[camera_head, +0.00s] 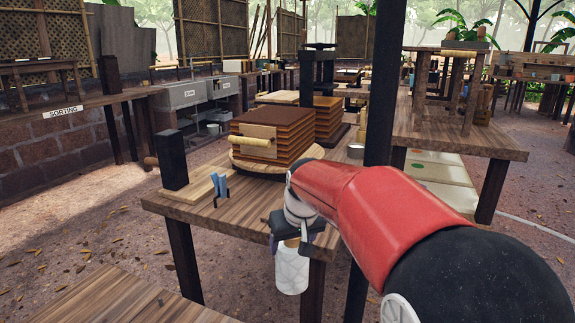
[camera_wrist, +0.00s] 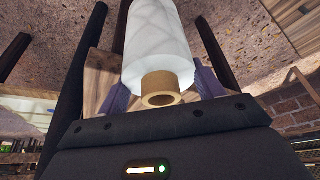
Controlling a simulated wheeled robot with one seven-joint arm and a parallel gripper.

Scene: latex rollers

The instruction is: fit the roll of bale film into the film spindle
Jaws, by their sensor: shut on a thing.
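The roll of bale film (camera_head: 291,272) is white with a faint diamond pattern and hangs upright below my gripper, beside the near edge of the wooden table. In the wrist view the roll (camera_wrist: 158,45) shows a tan cardboard core (camera_wrist: 160,88) sticking out of its end, with an open hole. My gripper (camera_head: 288,228) is shut on the roll; its purple-grey fingers (camera_wrist: 163,94) lie on both sides of the core end. What looks like the film spindle (camera_head: 173,160) is a black upright block on a pale board, with a short wooden peg pointing left, at the table's left end.
On the table, a stack of brown sheets (camera_head: 270,139) sits on a round board (camera_head: 245,164), with blue clips (camera_head: 220,188) in front. A dark post (camera_head: 382,90) stands just right of my gripper. Another tabletop (camera_head: 110,302) lies at the lower left.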

